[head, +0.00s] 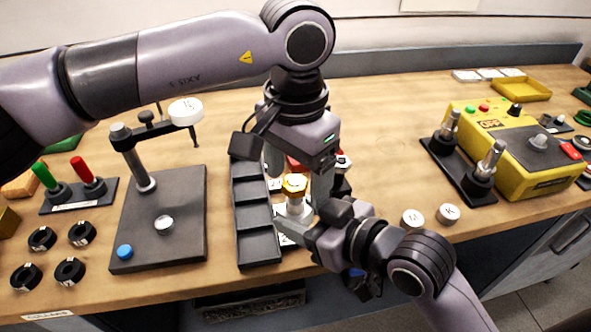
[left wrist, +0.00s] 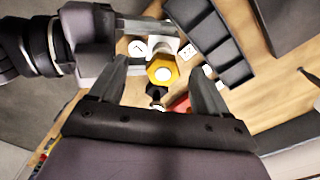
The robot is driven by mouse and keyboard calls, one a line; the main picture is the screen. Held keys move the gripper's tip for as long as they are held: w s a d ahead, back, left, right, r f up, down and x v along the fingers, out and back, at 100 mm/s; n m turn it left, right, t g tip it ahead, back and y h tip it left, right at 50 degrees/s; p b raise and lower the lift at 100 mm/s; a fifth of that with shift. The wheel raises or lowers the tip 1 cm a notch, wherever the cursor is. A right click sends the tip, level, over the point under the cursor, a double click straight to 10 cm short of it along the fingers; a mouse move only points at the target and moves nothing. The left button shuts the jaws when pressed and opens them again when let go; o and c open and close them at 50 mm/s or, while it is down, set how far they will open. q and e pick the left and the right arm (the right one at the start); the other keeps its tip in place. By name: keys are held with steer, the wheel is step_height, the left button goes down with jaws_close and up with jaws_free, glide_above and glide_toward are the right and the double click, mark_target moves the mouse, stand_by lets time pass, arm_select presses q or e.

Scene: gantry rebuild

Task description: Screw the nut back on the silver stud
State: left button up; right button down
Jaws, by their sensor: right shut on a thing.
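The gold hex nut (head: 294,184) sits at the top of an upright silver stud (head: 295,207). In the left wrist view the nut (left wrist: 162,74) shows a pale round centre. My left gripper (left wrist: 160,68) points down from above, open, with one finger on each side of the nut; I cannot tell whether either touches it. My right gripper (head: 300,216) reaches in from the lower right and is shut on the silver stud below the nut. The fingers hide part of the stud and its lower end.
A black compartment tray (head: 257,249) lies just left of the grippers. A dark stand plate (head: 187,240) with a post is further left. A yellow control box (head: 520,160) and a black base with two silver posts (head: 455,175) stand right. Two white discs (head: 448,213) lie near the front edge.

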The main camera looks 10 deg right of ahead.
arm_select(q)
steer(key=o, duration=0.3)
steer(key=n, duration=0.6)
steer(key=shift+d, duration=0.1)
steer(key=n, duration=1.1)
steer(key=shift+w+n, duration=0.1)
steer(key=shift+n, duration=0.2)
steer(key=n, duration=0.6)
